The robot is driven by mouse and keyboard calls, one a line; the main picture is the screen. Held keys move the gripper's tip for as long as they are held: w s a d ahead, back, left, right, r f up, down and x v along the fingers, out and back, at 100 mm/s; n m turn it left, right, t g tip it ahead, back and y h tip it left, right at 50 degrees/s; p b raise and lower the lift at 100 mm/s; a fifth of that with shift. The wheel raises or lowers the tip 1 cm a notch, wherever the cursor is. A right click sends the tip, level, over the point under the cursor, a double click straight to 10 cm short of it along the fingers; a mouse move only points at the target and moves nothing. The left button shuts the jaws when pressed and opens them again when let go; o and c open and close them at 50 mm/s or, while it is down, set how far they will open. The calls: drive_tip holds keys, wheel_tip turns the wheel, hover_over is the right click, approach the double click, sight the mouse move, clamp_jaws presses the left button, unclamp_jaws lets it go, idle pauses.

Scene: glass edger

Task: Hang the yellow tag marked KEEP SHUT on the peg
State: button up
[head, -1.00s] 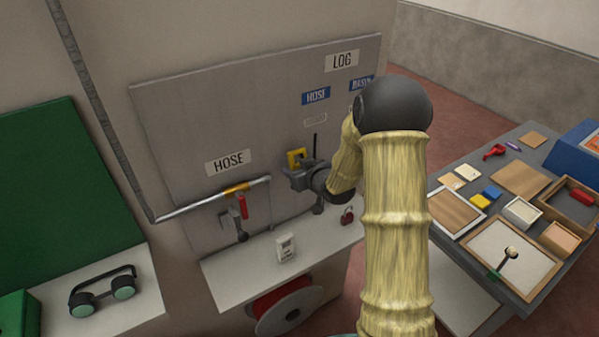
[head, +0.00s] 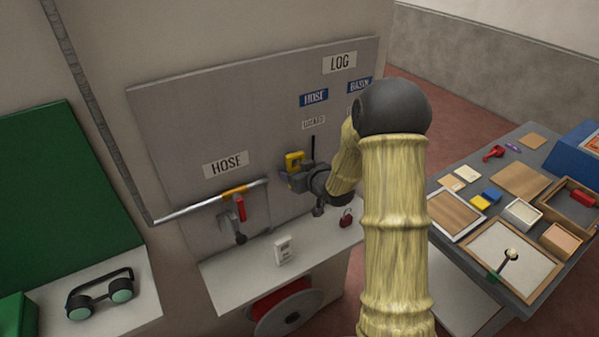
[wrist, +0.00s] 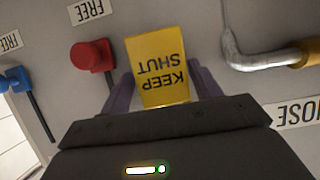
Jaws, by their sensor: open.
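The yellow tag (wrist: 162,60) shows in the wrist view with KEEP SHUT upside down on its face. It lies between the two purple fingers of my gripper (wrist: 158,78), which is open, with a finger close along each side. In the head view the tag (head: 294,160) is at the panel, just above and left of my gripper (head: 297,176). I cannot make out the peg; the tag or gripper may hide it, so I cannot tell whether the tag hangs on it.
Close by in the wrist view are a red knob (wrist: 92,55), a blue knob (wrist: 16,80) and a bent pipe (wrist: 250,60). In the head view, a red-handled valve (head: 239,208) is left of my gripper. A white shelf (head: 235,272) with a red padlock (head: 346,217) lies below.

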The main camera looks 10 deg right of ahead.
drive_tip(key=shift+s+a+b, duration=0.1)
drive_tip(key=shift+a+b, duration=0.35)
drive_tip(key=shift+s+r+b, duration=0.1)
drive_tip(key=shift+s+b, duration=0.2)
drive_tip(key=shift+s, duration=0.05)
drive_tip(key=d+b+v, duration=0.1)
drive_tip(key=b+v, duration=0.2)
drive_tip(key=v, duration=1.3)
drive_tip(key=shift+s+r, duration=0.15)
drive_tip(key=shift+s, duration=0.05)
drive_tip(key=shift+d, duration=0.15)
drive_tip(key=s+a+f+m+g+h+b, duration=0.1)
drive_tip(key=s+a+f+m+g+h, duration=0.2)
drive_tip(key=s+f+g, duration=0.7)
drive_tip(key=s+a+f+h, duration=0.1)
drive_tip(key=s+a, duration=0.1)
drive_tip(key=s, duration=0.1)
drive_tip(key=shift+s+a+b, duration=0.2)
drive_tip(key=shift+a+b, duration=0.15)
drive_tip(key=shift+a, duration=0.05)
